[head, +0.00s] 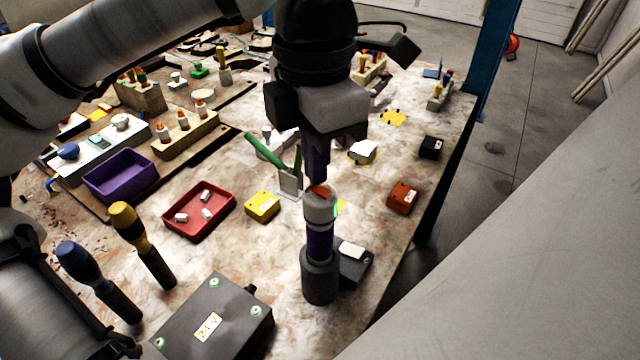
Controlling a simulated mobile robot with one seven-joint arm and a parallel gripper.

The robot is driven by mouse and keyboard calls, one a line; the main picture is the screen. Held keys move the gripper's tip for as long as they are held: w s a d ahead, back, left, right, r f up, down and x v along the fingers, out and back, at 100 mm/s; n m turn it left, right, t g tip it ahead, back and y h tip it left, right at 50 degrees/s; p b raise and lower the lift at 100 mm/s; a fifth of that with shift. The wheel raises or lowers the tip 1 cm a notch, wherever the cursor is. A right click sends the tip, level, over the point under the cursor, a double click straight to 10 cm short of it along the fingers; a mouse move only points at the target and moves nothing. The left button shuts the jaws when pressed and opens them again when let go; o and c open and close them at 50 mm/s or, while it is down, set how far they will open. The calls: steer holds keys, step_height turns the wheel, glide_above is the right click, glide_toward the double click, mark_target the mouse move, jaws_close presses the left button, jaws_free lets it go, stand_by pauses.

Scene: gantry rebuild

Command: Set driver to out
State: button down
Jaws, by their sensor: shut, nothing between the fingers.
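An upright driver (320,245) stands in a dark grey cylindrical holder (319,279) near the front of the table. It has a purple band, a pale head and a red-orange top (321,192). A small green light shows on the right side of its head. My gripper (316,178) points down directly over the driver's top, with its fingers together and nothing held. I cannot tell whether the fingertips touch the red top or sit just above it. No in or out marking can be read.
A grey "24 V" box (240,305), yellow (133,228) and blue (85,265) handled tools stand left of the driver. A red tray (171,228), yellow box (262,206) and orange box (403,198) lie around it. A dark box (353,268) with a white top piece is close on the right.

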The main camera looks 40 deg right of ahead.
steer(key=shift+f+b, duration=0.55)
steer(key=shift+f, duration=0.2)
steer(key=shift+r, duration=0.15)
step_height(320, 180, up, 7)
steer(key=p, duration=0.5)
steer(key=shift+p, duration=0.4)
stand_by(0.5)
